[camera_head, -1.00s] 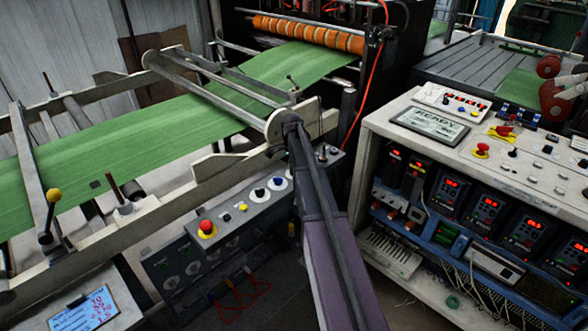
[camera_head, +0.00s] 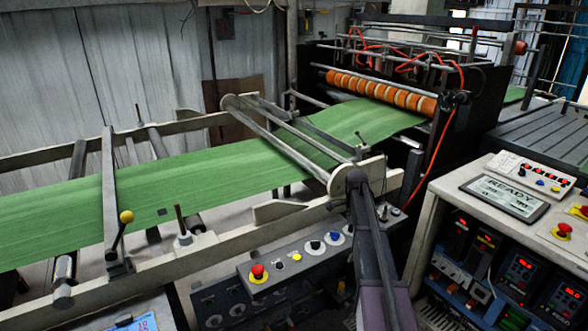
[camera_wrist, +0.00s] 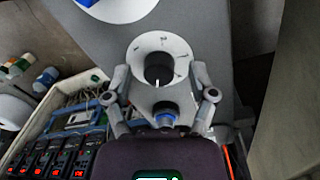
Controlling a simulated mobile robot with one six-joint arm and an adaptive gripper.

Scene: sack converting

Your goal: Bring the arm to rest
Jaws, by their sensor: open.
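My arm rises from the bottom of the head view, right of centre, and ends in front of the round end plate of the roller frame. My gripper is not clearly visible there. In the wrist view my gripper (camera_wrist: 160,74) shows with its two fingers spread apart. I see nothing held between them.
A green web (camera_head: 240,165) runs through the roller frame (camera_head: 98,250) to orange rollers (camera_head: 380,91). A button panel (camera_head: 290,262) is left of my arm. A control cabinet (camera_head: 440,205) with a READY screen (camera_head: 504,194) stands right.

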